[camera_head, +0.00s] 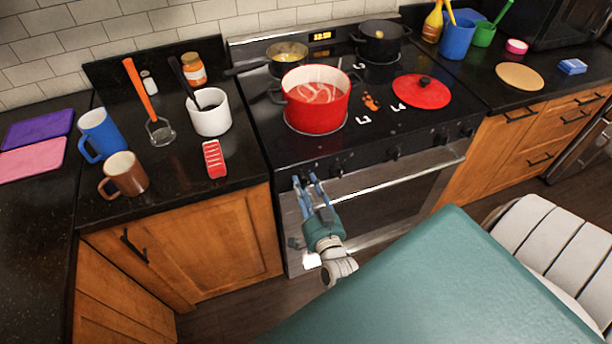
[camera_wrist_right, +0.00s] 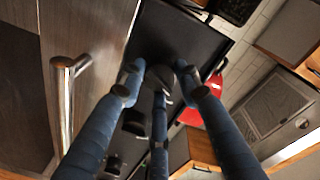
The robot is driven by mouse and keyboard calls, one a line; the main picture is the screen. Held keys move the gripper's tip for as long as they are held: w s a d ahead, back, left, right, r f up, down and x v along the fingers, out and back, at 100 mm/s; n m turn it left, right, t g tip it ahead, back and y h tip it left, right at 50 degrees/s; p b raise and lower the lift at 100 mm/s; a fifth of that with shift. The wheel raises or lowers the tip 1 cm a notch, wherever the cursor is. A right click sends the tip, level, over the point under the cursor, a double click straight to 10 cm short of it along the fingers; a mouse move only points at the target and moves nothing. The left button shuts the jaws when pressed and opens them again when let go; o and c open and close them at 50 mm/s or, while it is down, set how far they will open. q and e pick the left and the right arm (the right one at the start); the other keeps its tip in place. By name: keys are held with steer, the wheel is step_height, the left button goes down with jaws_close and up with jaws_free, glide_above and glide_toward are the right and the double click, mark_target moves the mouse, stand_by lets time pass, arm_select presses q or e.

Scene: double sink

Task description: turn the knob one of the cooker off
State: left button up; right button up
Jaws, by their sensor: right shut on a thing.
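The cooker (camera_head: 375,120) is black with a row of dark knobs along its front edge above the oven door. My right gripper (camera_head: 308,180), with blue fingers, is at the left end of this row. In the right wrist view its fingertips (camera_wrist_right: 162,78) are closed around a dark knob (camera_wrist_right: 182,68). The fingers cover part of that knob, so its turned position cannot be read. Other knobs (camera_head: 393,153) stand free to the right. My left gripper is not in view.
A red pot (camera_head: 317,105), a pan (camera_head: 288,62), a dark pot (camera_head: 380,45) and a red lid (camera_head: 421,92) are on the cooktop. The oven handle (camera_head: 395,182) runs below the knobs. Mugs and utensils stand on the left counter (camera_head: 175,185).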

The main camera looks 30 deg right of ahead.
steer(key=n, duration=0.4)
steer(key=shift+w+r+n+t, duration=0.15)
steer(key=shift+n+t, duration=0.15)
steer(key=shift+n, duration=0.1)
stand_by(0.4)
steer(key=o, duration=1)
steer(key=shift+o, duration=0.8)
steer(key=shift+f, duration=0.2)
steer(key=v, duration=0.7)
steer(key=shift+a, duration=0.15)
